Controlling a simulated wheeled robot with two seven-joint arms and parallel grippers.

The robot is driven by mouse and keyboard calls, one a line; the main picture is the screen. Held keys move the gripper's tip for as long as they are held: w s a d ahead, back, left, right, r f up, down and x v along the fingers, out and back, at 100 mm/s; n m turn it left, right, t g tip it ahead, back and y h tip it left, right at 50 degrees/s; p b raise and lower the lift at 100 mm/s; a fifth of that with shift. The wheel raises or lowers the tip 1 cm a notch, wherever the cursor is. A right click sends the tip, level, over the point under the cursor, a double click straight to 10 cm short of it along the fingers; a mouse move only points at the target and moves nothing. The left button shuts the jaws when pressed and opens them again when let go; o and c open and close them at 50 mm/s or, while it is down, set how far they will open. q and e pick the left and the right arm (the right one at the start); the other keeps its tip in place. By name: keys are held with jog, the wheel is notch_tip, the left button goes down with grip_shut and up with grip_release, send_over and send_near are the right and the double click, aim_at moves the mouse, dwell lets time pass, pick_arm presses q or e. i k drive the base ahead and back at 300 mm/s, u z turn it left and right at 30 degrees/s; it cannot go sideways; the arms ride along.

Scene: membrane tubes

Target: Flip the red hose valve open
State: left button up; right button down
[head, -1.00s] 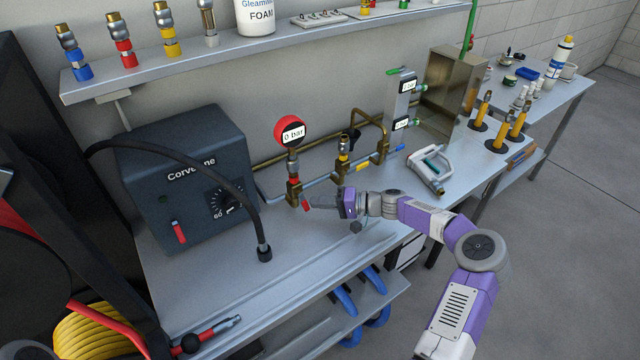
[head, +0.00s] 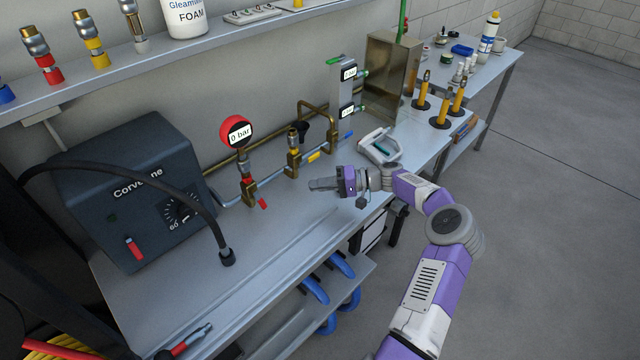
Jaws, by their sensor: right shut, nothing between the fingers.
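The red valve lever (head: 263,204) is on the brass valve body (head: 249,193) below the round red gauge (head: 236,133), which reads 0 bar. The lever sticks out toward the table's front and slightly right, off the pipe's line. My right gripper (head: 312,184) is shut and empty, its fingers pointing left. It is to the right of the lever, apart from it with a clear gap. My left gripper is not in view.
A dark Corvenne box (head: 125,190) with a dial and a black hose (head: 185,190) stands left of the valve. Brass pipes and a second valve (head: 293,160) lie behind my gripper.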

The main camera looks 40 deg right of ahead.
aim_at(260, 200)
jog(key=k, duration=1)
